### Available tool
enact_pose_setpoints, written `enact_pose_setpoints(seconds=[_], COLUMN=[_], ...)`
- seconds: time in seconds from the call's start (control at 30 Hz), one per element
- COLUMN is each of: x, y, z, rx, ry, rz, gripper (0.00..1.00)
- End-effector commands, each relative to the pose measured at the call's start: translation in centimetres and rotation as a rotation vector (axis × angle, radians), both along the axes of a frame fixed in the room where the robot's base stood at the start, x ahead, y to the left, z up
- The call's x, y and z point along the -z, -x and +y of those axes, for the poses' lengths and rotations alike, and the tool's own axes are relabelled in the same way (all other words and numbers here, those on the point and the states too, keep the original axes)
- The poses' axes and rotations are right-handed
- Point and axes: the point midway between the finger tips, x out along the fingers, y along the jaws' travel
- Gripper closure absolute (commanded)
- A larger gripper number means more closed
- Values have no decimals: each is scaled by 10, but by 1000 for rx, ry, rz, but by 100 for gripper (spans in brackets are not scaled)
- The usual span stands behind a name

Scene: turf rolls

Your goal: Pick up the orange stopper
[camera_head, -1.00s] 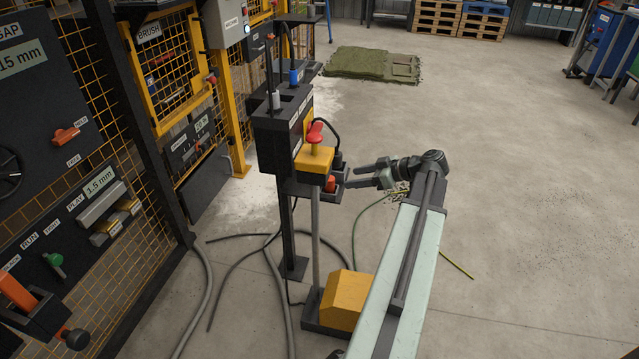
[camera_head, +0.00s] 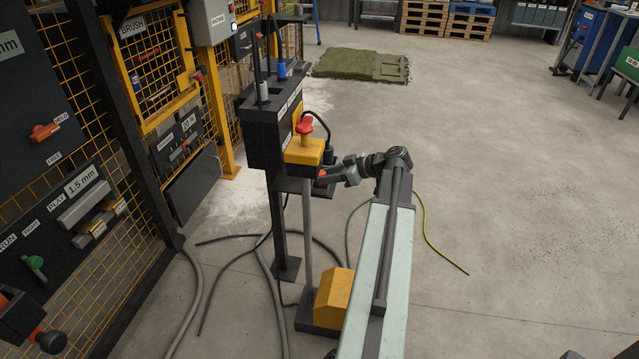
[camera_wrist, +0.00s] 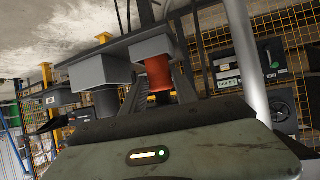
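The orange stopper (camera_wrist: 158,73) is a short orange-red cylinder, upright under a grey block of the dark machine stand in the wrist view. In the head view only a small bit of the orange stopper (camera_head: 321,173) shows, below the yellow block. My gripper (camera_head: 328,177) reaches in from the right at the stopper's level. In the wrist view the dark fingers of my gripper (camera_wrist: 158,88) lie on either side of the stopper, apart, with narrow gaps. The fingertips are partly hidden, and I cannot tell whether they touch it.
The dark stand (camera_head: 265,130) carries a yellow block (camera_head: 304,151) with a red mushroom button (camera_head: 304,126) just above my gripper. A yellow foot pedal (camera_head: 333,297) stands below. Cables lie on the floor. A yellow-meshed fence with control panels is at left. The floor to the right is open.

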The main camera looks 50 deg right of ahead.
Motion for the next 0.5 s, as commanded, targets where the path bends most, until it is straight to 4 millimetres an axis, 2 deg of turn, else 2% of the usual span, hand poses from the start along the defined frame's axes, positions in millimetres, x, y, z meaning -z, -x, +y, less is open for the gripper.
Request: enact_pose_setpoints(seconds=[0.03, 0.1, 0.37, 0.5], x=[0, 0, -1, -7], y=[0, 0, 0, -1], z=[0, 0, 1, 2], rx=[0, -1, -1, -4], ry=[0, 0, 0, 0], rz=[0, 0, 0, 0], gripper=[81, 100, 100, 100])
